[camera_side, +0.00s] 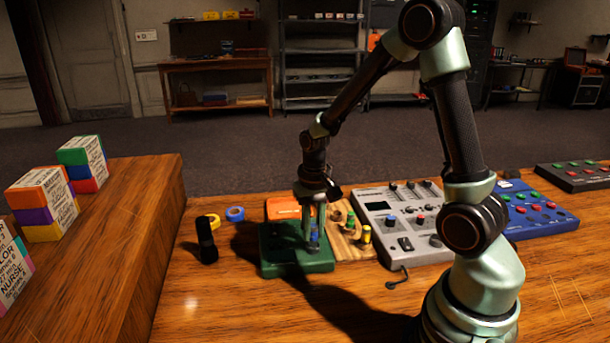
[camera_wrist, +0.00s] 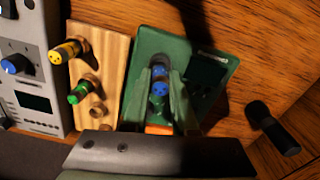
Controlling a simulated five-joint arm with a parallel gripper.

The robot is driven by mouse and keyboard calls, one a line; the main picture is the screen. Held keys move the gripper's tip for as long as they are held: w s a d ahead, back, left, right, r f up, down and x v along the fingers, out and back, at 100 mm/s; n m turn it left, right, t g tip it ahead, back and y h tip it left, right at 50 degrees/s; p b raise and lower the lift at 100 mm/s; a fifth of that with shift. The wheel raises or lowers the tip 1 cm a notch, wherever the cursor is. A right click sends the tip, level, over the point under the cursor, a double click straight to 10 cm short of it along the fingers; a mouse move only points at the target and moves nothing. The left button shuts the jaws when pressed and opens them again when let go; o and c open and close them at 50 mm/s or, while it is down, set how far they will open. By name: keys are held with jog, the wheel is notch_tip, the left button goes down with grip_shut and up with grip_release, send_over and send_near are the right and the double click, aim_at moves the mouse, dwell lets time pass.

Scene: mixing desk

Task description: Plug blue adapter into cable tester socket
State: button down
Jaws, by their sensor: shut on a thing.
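My gripper (camera_side: 312,225) is low over the green cable tester (camera_side: 285,267) and shut on the blue adapter (camera_side: 314,240). In the wrist view, the blue adapter (camera_wrist: 160,88) sits between the two green fingers, its round end face toward the camera. The cable tester (camera_wrist: 222,107) lies below it, with a dark screen to the right of the fingers. The adapter's far end is over the tester's face. The socket is hidden behind the adapter and fingers, so I cannot tell whether the adapter is in it.
A wooden rack (camera_wrist: 112,57) beside the tester holds a yellow adapter (camera_wrist: 65,50) and a green adapter (camera_wrist: 80,92). A grey mixer (camera_side: 400,215) stands beyond it. A black cylinder (camera_side: 207,240) stands left of the tester, near blue tape (camera_side: 235,213). An orange box (camera_side: 282,208) is behind.

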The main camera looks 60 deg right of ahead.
aim_at(314, 225)
jog(key=shift+f, duration=0.65)
jog(key=c, duration=1)
grip_release()
jog(key=shift+r, duration=0.1)
jog(key=shift+r, duration=5.4)
jog(key=s+a+r+n+t, duration=0.2)
jog(key=a, duration=0.1)
jog(key=s+a+r+n+t, duration=0.1)
jog(key=s+a+r+n, duration=0.1)
jog(key=a+r, duration=0.1)
jog(key=s+a+r+n+t, duration=0.2)
jog(key=a+r, duration=0.1)
jog(key=shift+a+r+n+t, duration=0.1)
jog(key=shift+r+n+t, duration=0.05)
jog(key=shift+n+t, duration=0.15)
